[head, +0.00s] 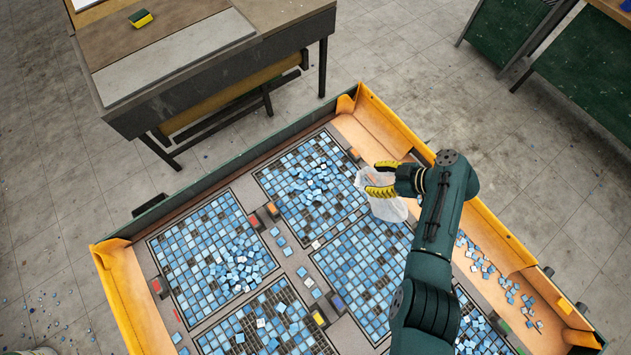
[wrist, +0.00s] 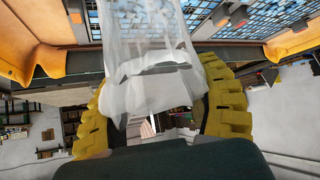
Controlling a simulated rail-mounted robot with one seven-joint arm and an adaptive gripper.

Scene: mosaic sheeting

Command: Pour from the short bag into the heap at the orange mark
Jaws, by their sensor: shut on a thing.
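My gripper (head: 379,178) has yellow fingers and is shut on a translucent whitish bag (head: 389,207). The bag hangs over the table, near the right edge of the upper tile sheet. In the wrist view the bag (wrist: 155,85) lies between both fingers; its contents do not show clearly. A heap of loose blue tiles (head: 316,189) lies on the upper sheet, left of the bag. An orange mark (head: 353,153) sits at that sheet's upper right corner. An orange-red mark (head: 272,209) sits by its lower left corner. Another heap (head: 237,264) lies on the left sheet.
The orange-rimmed table (head: 118,262) holds several blue mosaic sheets. More loose tiles lie on the lower sheet (head: 268,328). Scattered tiles (head: 489,270) lie along the right side. A yellow mark (head: 319,318) and a blue mark (head: 338,303) stand between sheets. A workbench (head: 215,70) stands at upper left.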

